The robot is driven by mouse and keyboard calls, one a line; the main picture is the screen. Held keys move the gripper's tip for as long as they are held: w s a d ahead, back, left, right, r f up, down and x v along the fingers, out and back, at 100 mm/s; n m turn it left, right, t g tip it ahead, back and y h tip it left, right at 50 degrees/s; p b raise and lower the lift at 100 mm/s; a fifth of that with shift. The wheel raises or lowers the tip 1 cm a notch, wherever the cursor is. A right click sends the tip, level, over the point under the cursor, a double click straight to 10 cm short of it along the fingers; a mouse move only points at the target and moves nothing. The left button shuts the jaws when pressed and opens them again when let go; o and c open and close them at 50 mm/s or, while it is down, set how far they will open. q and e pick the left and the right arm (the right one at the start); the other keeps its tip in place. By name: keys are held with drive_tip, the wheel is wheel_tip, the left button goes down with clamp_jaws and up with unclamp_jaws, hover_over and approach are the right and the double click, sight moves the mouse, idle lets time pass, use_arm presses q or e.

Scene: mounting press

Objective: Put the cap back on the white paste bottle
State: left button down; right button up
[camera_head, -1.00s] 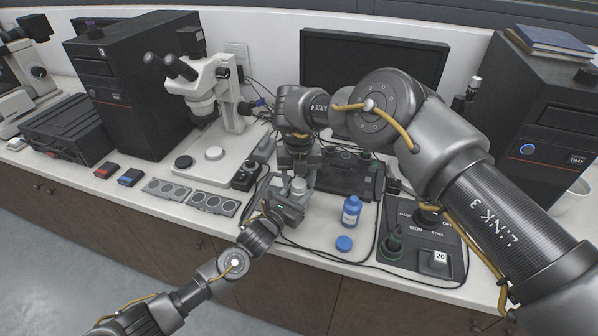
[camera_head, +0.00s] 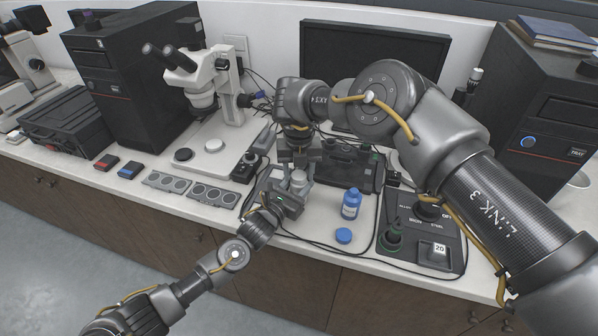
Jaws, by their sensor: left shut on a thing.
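A small whitish-grey bottle (camera_head: 299,181) stands upright near the middle of the bench; it appears to be the white paste bottle. My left gripper (camera_head: 292,196) reaches in from the front left and is shut on it. My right gripper (camera_head: 299,162) points down directly above the bottle, its fingers close to the bottle's top. Whether it is open or holds a cap is too small and dark to tell. The bottle's mouth is hidden at this size.
A black control box (camera_head: 421,235) is further right. A microscope (camera_head: 205,80) stands behind left. Dark cables run along the bench front.

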drive_tip(key=shift+o, duration=1.2)
wheel_tip(320, 180, up, 12)
use_arm(q)
drive_tip(key=c, duration=0.7)
unclamp_jaws()
